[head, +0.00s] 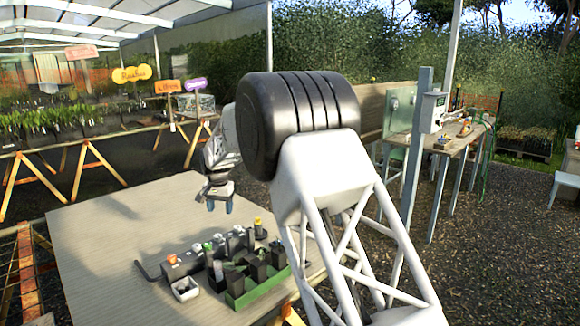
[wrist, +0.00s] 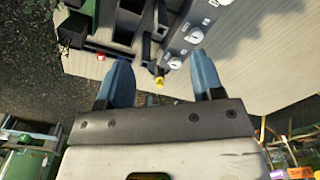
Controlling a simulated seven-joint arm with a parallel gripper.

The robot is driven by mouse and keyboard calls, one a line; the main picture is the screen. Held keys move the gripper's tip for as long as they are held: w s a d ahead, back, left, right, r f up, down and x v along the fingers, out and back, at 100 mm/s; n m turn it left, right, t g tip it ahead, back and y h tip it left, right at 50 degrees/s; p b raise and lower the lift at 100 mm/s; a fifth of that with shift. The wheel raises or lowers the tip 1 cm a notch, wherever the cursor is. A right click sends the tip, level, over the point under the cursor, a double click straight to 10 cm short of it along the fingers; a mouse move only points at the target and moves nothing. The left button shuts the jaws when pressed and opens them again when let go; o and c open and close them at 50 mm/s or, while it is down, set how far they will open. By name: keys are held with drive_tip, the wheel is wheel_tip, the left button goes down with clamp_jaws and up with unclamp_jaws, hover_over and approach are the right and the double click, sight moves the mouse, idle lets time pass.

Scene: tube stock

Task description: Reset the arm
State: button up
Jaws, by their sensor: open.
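My gripper (head: 220,202) is above the wooden table (head: 95,228), behind the tube gear, with its fingers pointing down. In the wrist view its two blue fingers (wrist: 163,88) stand apart with nothing between them, so it is open and empty. My arm's large dark joint and white lattice column fill the middle of the head view and hide part of the table's right side.
A grey rack (head: 180,268) with coloured caps stands on the table. Beside it are dark tubes in a green tray (head: 262,290) and a small white box (head: 185,289). The table's left part is clear. A workbench (head: 455,135) stands further off.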

drive_tip(key=s+d+r, duration=0.6)
drive_tip(key=s+d, duration=0.3)
drive_tip(key=d, duration=0.1)
drive_tip(key=s+d+r+t, duration=0.1)
drive_tip(key=s+d+r, duration=0.4)
drive_tip(key=s+d, duration=0.35)
drive_tip(key=s+d+r, duration=0.6)
drive_tip(key=s+d, duration=0.3)
drive_tip(key=d, duration=0.2)
drive_tip(key=s+d+f, duration=0.2)
drive_tip(key=s+d, duration=0.2)
drive_tip(key=s, duration=0.7)
drive_tip(key=s+d+f+n, duration=0.1)
drive_tip(key=s+d, duration=0.4)
drive_tip(key=s, duration=0.6)
drive_tip(key=s+d+f+t, duration=0.1)
drive_tip(key=s+d+f, duration=0.3)
drive_tip(key=s, duration=0.8)
drive_tip(key=shift+d+n, duration=0.4)
drive_tip(key=shift+f, duration=0.1)
